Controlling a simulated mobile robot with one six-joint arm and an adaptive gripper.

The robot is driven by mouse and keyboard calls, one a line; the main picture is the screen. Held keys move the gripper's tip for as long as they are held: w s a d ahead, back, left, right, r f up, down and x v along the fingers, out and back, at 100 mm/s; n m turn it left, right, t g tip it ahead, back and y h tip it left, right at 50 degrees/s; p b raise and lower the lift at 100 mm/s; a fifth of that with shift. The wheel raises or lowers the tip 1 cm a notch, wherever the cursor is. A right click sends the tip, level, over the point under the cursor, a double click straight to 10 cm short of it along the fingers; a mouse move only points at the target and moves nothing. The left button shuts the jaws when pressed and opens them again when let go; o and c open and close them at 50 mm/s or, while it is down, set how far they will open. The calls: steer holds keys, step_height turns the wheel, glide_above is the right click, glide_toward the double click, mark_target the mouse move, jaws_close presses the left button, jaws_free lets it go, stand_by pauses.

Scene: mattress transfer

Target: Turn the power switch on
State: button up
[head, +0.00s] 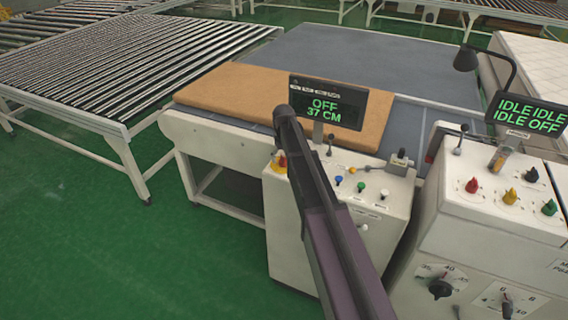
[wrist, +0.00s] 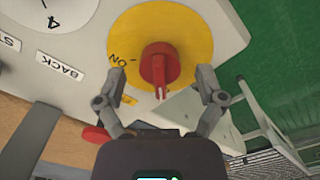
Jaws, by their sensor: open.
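The power switch is a red rotary knob (wrist: 160,62) on a round yellow plate (wrist: 195,35). An "ON" label sits on the plate, left of the knob in the wrist view. The knob's white-marked end points down in that view, toward my wrist, not at the label. My gripper (wrist: 160,72) is open, with one finger on each side of the knob and visible gaps to it. In the head view the yellow plate (head: 276,168) shows at the left edge of the control box, partly hidden behind my arm. The display (head: 327,102) above reads "OFF 37 CM".
The white control box (head: 285,225) carries small coloured buttons and a lever. A tan mattress (head: 235,92) lies on the table behind it. A roller conveyor (head: 120,60) is at left. A second console (head: 455,225) stands close at right. Green floor is free at front left.

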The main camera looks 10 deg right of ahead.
steer(key=shift+f, duration=0.3)
steer(key=c, duration=1.2)
steer(key=shift+o, duration=0.2)
